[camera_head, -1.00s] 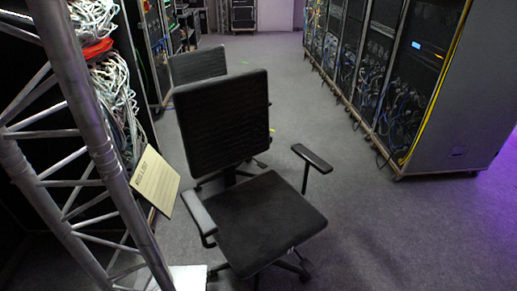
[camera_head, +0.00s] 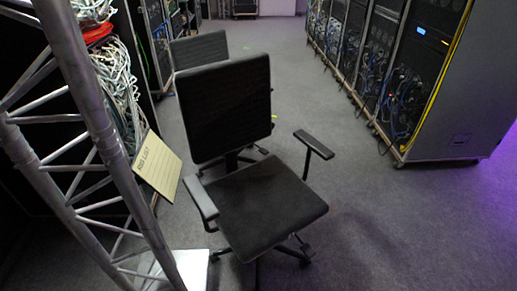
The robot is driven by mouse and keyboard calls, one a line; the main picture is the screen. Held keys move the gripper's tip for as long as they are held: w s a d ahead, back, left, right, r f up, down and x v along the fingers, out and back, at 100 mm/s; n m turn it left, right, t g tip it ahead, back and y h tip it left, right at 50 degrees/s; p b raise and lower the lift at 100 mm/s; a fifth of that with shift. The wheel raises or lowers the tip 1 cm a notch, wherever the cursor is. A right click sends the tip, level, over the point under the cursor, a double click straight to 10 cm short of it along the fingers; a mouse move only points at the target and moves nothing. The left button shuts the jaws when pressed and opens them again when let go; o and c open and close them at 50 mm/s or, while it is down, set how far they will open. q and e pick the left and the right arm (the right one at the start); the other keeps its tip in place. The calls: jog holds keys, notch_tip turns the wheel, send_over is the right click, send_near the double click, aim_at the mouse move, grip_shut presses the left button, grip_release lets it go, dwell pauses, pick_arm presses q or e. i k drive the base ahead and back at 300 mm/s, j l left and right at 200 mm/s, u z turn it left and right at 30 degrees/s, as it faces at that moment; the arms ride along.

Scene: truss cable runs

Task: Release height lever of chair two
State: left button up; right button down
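A black office chair (camera_head: 268,207) with two armrests stands in the middle of the head view, its seat toward me. A second dark chair (camera_head: 200,48) shows behind it, mostly hidden by the front chair's backrest. I cannot tell which of them is chair two. A small part sticks out under the right side of the front seat, near the chair base (camera_head: 300,250), but I cannot make out a height lever for certain. Neither of my grippers is in view.
A metal truss (camera_head: 95,130) with a pale sign (camera_head: 157,166) and a bright base plate (camera_head: 192,268) stands close on the left. Cable bundles (camera_head: 118,85) hang behind it. Equipment racks (camera_head: 410,70) line the right. Carpet (camera_head: 400,220) is clear right of the chair.

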aim_at(263, 151)
jog(key=i+l+u, duration=0.1)
jog(key=u, duration=0.35)
jog(key=l+u, duration=0.25)
jog(key=u, duration=0.2)
jog(key=l+u, duration=0.2)
jog(key=u, duration=0.25)
jog(key=l+u, duration=0.25)
jog(key=u, duration=0.2)
jog(key=k+l+u, duration=0.15)
jog(key=l, duration=0.35)
jog(key=k+l+u, duration=0.15)
jog(key=l, duration=0.4)
jog(key=k+l+u, duration=0.15)
jog(key=l, duration=0.35)
jog(key=k+l+u, duration=0.15)
jog(key=l, duration=0.3)
jog(key=k+l+u, duration=0.15)
jog(key=l, duration=0.3)
jog(key=k+l+u, duration=0.1)
jog(key=k+l, duration=0.15)
jog(key=l, duration=0.2)
jog(key=k+l+u, duration=0.15)
jog(key=l, duration=0.25)
jog(key=k+l, duration=0.55)
jog(key=l, duration=0.25)
